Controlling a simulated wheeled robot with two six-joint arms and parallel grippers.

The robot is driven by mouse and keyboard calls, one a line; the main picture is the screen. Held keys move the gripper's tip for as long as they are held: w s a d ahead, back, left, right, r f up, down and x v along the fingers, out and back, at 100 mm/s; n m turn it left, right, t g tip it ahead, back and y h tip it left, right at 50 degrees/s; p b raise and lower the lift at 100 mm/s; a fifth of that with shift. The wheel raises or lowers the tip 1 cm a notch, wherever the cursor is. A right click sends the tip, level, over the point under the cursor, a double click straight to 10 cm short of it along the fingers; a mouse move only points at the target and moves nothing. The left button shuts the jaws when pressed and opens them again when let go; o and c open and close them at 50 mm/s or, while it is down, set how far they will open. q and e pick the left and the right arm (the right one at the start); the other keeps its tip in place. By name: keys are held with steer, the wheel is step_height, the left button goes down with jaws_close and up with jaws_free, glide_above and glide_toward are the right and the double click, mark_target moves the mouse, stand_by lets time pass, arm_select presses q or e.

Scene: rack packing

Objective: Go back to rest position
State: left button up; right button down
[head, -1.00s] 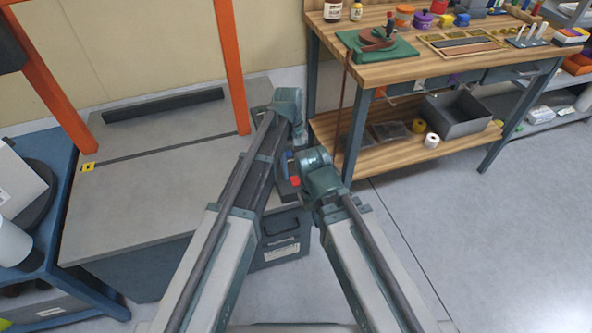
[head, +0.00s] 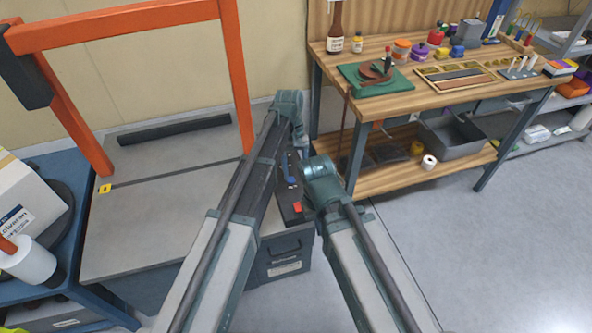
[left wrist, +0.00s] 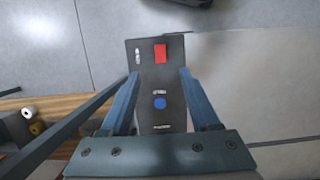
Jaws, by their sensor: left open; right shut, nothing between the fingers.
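My left arm reaches up the middle of the head view, and its wrist end (head: 288,105) is beside the orange frame's right post. In the left wrist view my left gripper (left wrist: 159,73) is open and empty, its fingers on either side of a dark control panel (left wrist: 145,85) seen below. My right arm's wrist end (head: 322,175) is lower and just right of the panel in the head view. Its fingers are hidden from view, and nothing held shows there. Both arms are stretched forward, close together.
The panel has a red button (head: 297,207) and a blue one (head: 289,180). An orange frame (head: 240,80) stands over a grey-topped machine (head: 130,225). A wooden workbench (head: 440,103) with several items is at right. A blue cart (head: 75,235) is at left. Floor at lower right is clear.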

arm_select(q)
steer(key=s+a+r+m+t+p, duration=0.1)
steer(key=s+m, duration=0.1)
steer(key=s, duration=0.4)
steer(key=s+a+r+m+y+p, duration=0.1)
steer(key=s+a+r+m+p, duration=0.1)
steer(key=s, duration=0.5)
steer(key=s+a+r+m+t+y+p, duration=0.1)
steer(key=s+a+m+p, duration=0.1)
steer(key=s, duration=0.4)
steer(key=shift+s+r+m+t, duration=0.25)
steer(key=shift+r+m+t, duration=0.1)
steer(key=shift+m, duration=0.35)
